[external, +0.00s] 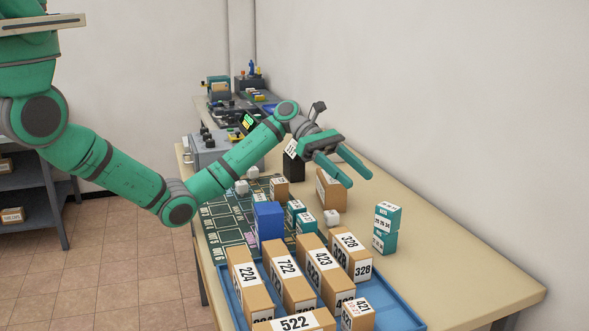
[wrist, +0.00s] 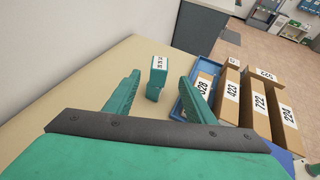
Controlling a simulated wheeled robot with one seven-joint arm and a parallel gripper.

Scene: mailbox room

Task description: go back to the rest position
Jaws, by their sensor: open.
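My gripper (external: 348,166) is green and hangs above the table (external: 455,270), with its two fingers apart and nothing between them. In the wrist view my gripper (wrist: 162,92) also shows its fingers spread. A stack of teal and white boxes (external: 386,228) stands on the table to the right of my gripper and lower. In the wrist view the teal box (wrist: 157,72) shows beyond the fingertips, apart from them.
A blue tray (external: 405,315) holds several numbered cardboard boxes (external: 287,272). A dark green mat (external: 222,222) carries a blue block (external: 268,221) and small boxes. Grey equipment (external: 212,150) stands farther back. The table's right side is mostly clear, beside the wall.

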